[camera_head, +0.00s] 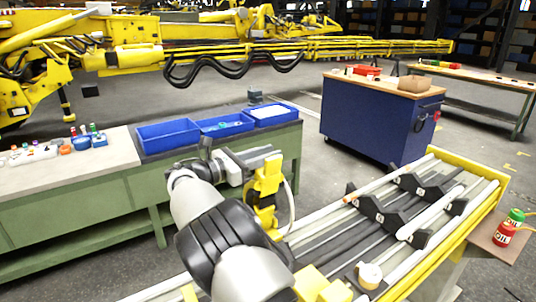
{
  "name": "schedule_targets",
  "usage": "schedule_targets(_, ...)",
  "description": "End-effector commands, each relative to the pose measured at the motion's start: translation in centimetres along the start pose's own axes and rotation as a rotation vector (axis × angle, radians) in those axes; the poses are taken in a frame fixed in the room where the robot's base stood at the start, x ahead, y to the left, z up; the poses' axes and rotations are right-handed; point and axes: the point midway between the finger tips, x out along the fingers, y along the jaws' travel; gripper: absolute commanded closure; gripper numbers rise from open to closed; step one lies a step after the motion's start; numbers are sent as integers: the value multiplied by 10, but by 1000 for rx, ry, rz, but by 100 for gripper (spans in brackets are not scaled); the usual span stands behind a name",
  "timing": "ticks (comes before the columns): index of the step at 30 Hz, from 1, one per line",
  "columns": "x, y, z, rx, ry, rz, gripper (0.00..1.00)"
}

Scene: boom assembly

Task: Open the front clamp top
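My arm reaches up from the bottom of the view, and its yellow end, which looks like my gripper (266,212), hangs left of the long yellow-edged rack. Its fingers are too small and partly hidden, so I cannot tell whether they are open or hold anything. Black clamp-like blocks (396,218) with small pale labels sit across the grey and white tubes on the rack, to the right of my gripper and apart from it. I cannot tell which block is the front clamp or whether its top is open. My arm hides the rack's near left part.
A green bench with blue bins (168,135) stands behind my arm. A blue cabinet (372,120) stands beyond the rack. A pale roll (369,274) lies at the rack's near end. Open floor lies between bench and cabinet.

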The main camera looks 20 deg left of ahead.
Motion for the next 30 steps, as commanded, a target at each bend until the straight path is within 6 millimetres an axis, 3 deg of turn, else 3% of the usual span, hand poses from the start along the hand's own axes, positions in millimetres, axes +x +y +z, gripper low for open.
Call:
schedule_targets(1, -2, 0, -11, -12, 12, 3, 71)
schedule_targets(30, -68, 1, -5, -3, 7, 4, 71)
